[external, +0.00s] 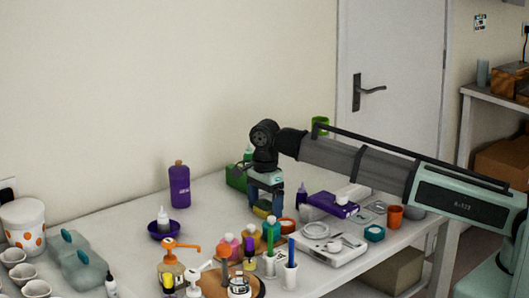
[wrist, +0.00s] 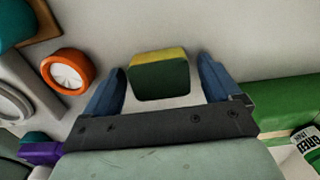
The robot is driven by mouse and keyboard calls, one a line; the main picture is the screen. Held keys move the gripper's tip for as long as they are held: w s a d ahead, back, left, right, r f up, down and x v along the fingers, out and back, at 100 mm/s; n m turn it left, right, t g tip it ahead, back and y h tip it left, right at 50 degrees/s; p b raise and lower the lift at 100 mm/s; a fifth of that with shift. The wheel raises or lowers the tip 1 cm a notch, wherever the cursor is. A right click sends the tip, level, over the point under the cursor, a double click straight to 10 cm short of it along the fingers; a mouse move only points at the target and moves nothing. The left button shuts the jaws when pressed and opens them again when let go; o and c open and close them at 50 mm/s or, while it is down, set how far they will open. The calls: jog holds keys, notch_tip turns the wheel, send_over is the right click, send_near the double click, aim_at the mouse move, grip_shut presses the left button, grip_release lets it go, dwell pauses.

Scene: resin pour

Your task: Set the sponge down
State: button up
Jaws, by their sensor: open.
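The sponge (wrist: 160,78) is a small block with a dark green face and a yellow layer. In the wrist view it lies between my gripper's two blue fingers (wrist: 162,88), with a visible gap on each side. My gripper is open and does not appear to touch it. In the external view my gripper (external: 266,206) points down low over the table, and a yellowish part of the sponge (external: 261,213) shows at its fingertips. The sponge appears to rest on the pale table; its underside is hidden.
An orange round item (wrist: 67,72) lies left of my gripper in the wrist view; a green box (wrist: 215,113) is close on the right. Bottles, cups and a purple box (external: 334,205) crowd the front and right. Table around the purple bottle (external: 180,187) is mostly clear.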

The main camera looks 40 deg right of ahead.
aim_at(265, 203)
notch_tip(265, 203, up, 12)
jog(key=shift+r, duration=0.15)
dwell(0.7)
jog(key=shift+a, duration=0.1)
